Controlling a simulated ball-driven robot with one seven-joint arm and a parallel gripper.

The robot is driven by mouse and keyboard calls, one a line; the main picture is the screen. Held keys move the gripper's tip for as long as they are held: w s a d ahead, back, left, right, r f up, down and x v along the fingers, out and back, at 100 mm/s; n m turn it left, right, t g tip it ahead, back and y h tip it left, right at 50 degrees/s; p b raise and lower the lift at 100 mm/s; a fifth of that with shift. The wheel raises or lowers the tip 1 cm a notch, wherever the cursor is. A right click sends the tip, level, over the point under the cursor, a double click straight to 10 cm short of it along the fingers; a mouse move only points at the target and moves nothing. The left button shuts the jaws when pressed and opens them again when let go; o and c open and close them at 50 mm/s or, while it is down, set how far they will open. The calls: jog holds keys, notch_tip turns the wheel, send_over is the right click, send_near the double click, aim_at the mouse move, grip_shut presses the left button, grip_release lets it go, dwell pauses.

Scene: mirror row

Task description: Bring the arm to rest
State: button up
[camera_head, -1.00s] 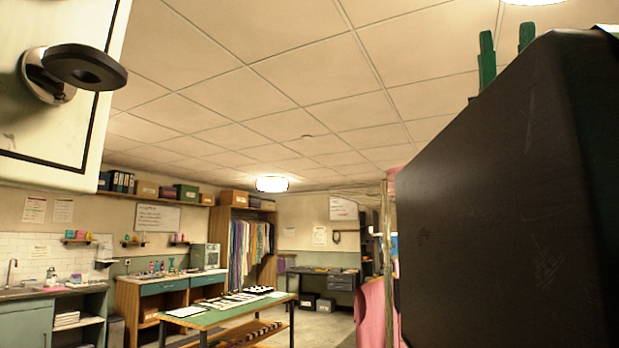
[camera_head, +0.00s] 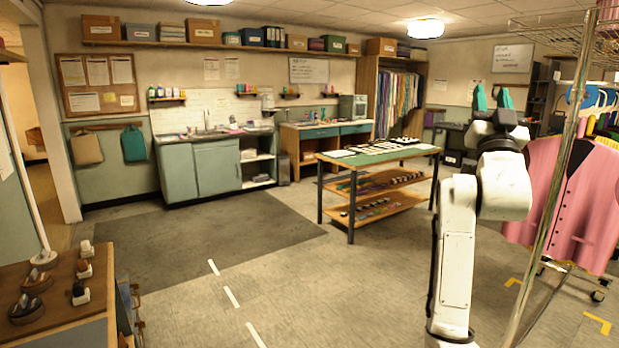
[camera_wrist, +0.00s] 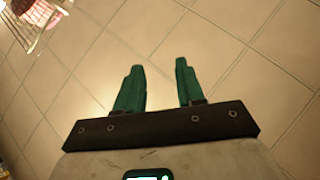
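My gripper (camera_head: 492,97) is at the right in the head view, raised at the end of my white arm with its two green fingers pointing up. In the wrist view my gripper (camera_wrist: 158,82) shows its two green fingers apart, with nothing between them.
A clothes rack (camera_head: 556,175) with a pink vest (camera_head: 565,195) stands close to the right of my arm. A green-topped table (camera_head: 375,158) stands behind my arm to the left. A wooden cabinet (camera_head: 60,290) is at the front left. The middle floor is clear.

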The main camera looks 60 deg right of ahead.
jog(key=w+a+f+n+t+y, duration=0.25)
jog(key=w+f+y, duration=0.25)
jog(key=w+f, duration=0.45)
jog(key=w+a+f+n+t+y, duration=0.25)
jog(key=w+f+y, duration=0.35)
jog(key=f, duration=0.7)
jog(key=w+a+f+n+g+y, duration=0.1)
jog(key=w+a+f+n+y, duration=0.15)
jog(key=a+f, duration=0.5)
jog(key=w+a+f+n+g+y, duration=0.1)
jog(key=w+a+f+y, duration=0.35)
jog(key=f, duration=0.55)
jog(key=s+a+f+n+g+y, duration=0.2)
jog(key=a+f, duration=0.6)
jog(key=s+a+f+n+g+y, duration=0.1)
jog(key=s+a+f+n+y, duration=0.15)
jog(key=a+f, duration=0.5)
jog(key=s+a+f+n+g+y, duration=0.3)
jog(key=s+a+f+g, duration=0.3)
jog(key=s+a, duration=0.6)
notch_tip(320, 180, down, 2)
jog(key=shift+s+a+f, duration=0.1)
jog(key=shift+s+a, duration=0.05)
jog(key=shift+s, duration=0.95)
